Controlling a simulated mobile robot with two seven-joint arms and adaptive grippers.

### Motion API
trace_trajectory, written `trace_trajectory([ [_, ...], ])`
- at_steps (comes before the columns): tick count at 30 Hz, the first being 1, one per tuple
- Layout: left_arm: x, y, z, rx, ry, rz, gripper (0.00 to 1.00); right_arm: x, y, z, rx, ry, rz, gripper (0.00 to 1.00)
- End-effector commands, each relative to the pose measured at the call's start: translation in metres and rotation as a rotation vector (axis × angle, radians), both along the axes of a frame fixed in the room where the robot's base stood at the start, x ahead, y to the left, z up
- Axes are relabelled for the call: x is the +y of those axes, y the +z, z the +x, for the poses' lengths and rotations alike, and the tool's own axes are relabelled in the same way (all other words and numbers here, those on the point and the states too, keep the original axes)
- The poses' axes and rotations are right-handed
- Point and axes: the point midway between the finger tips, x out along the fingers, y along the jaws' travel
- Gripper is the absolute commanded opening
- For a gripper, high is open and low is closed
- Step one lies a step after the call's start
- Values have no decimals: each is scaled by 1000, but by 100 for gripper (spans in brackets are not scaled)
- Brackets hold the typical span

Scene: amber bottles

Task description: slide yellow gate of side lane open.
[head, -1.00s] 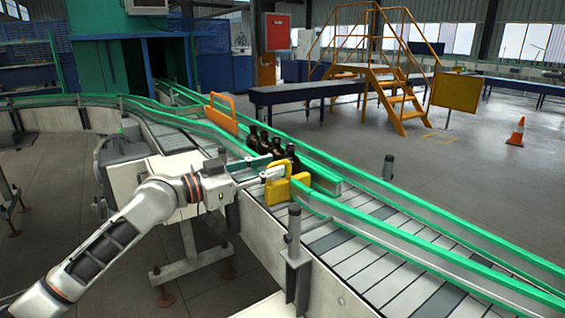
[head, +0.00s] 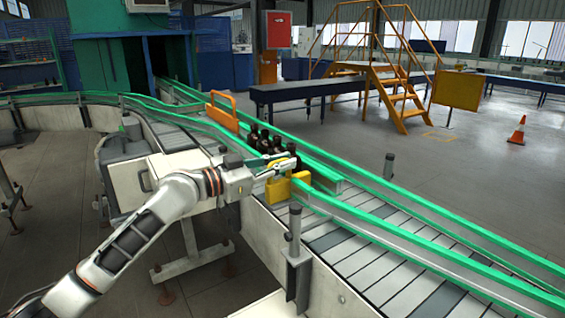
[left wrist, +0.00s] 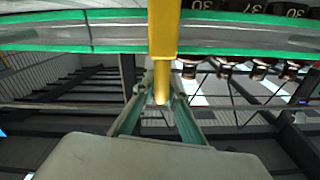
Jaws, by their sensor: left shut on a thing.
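The yellow gate (head: 278,192) stands across the side lane at the near green rail, just in front of the bottles. Several dark amber bottles (head: 265,141) stand in a row behind it. My left gripper (head: 282,166) is at the top of the gate and partly hides it. In the left wrist view the gate's yellow bar (left wrist: 163,30) comes down to a rounded yellow end between my left gripper's fingers (left wrist: 161,98), which are shut on it. The bottles also show at the top right there (left wrist: 262,7), with numbers on them. My right gripper is not in view.
An orange gate (head: 221,113) stands farther up the lane. Green guard rails (head: 420,205) run along the conveyor (head: 365,256), whose near slats are bare. A grey post (head: 294,235) stands at the near side. Yellow stairs (head: 398,90) and a traffic cone (head: 517,131) are far off.

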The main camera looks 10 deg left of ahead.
Motion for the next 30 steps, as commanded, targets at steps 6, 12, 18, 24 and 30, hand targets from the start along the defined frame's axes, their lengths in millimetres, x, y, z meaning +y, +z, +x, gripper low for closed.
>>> trace_trajectory([
  [6,25,0,-19,-5,9,8,0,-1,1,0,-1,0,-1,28],
  [12,44,0,-38,-6,8,7,0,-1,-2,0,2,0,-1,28],
  [18,49,2,-45,-6,7,4,0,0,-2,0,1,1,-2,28],
  [24,50,2,-45,-6,8,4,0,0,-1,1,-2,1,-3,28],
  [30,49,1,-45,-4,6,4,28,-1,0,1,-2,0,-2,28],
])
